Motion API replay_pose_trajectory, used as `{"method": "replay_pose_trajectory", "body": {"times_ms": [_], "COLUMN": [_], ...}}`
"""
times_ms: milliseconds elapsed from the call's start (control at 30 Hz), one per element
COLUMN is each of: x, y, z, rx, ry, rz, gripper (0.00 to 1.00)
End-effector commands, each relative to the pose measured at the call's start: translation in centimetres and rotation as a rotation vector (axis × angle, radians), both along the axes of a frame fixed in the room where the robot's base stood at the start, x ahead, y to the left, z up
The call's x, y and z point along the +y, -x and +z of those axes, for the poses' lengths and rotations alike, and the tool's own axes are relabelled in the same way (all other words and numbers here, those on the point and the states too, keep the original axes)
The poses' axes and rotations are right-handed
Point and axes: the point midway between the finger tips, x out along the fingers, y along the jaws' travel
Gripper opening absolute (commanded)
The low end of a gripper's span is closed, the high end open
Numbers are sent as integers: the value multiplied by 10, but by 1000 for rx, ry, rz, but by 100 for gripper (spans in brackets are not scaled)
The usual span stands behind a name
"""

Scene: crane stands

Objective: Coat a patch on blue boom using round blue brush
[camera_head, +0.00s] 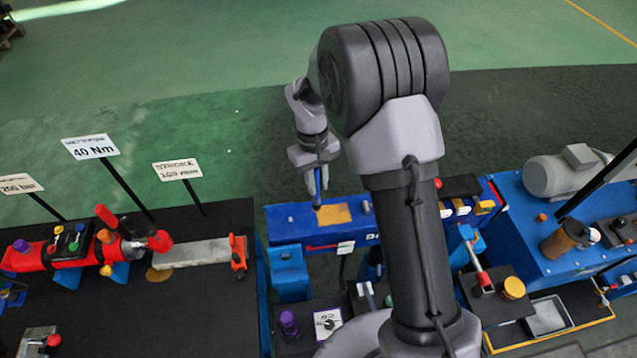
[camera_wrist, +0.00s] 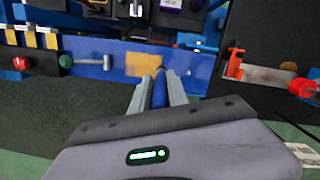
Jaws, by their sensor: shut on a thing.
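The blue boom (camera_head: 290,222) runs across the middle of the head view, and its side shows in the wrist view (camera_wrist: 100,58). It bears a tan patch (camera_head: 335,214), which also shows in the wrist view (camera_wrist: 141,63). My gripper (camera_head: 318,168) is shut on the round blue brush (camera_wrist: 159,92), whose blue handle lies between the two grey fingers. The brush's dark tip is at the patch's left edge in the head view and its right edge in the wrist view. I cannot tell whether the tip touches the surface.
A dark bench with a red cylinder (camera_head: 45,257) and sign posts stands at left. A blue unit with a grey motor (camera_head: 566,172) stands at right. Below the boom are a purple knob (camera_head: 289,322) and small boxes. My arm hides part of the boom.

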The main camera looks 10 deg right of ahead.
Motion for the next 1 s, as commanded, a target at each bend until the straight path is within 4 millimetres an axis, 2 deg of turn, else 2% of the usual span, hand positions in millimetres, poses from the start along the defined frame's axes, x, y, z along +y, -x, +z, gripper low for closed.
{"method": "replay_pose_trajectory", "body": {"times_ms": [100, 267, 1000], "x": [1, 3, 3], "y": [1, 2, 2], "z": [14, 23, 23], "rx": [-1, -1, -1], "ry": [0, 0, 0], "rz": [-1, -2, -3], "gripper": [0, 0, 0]}}
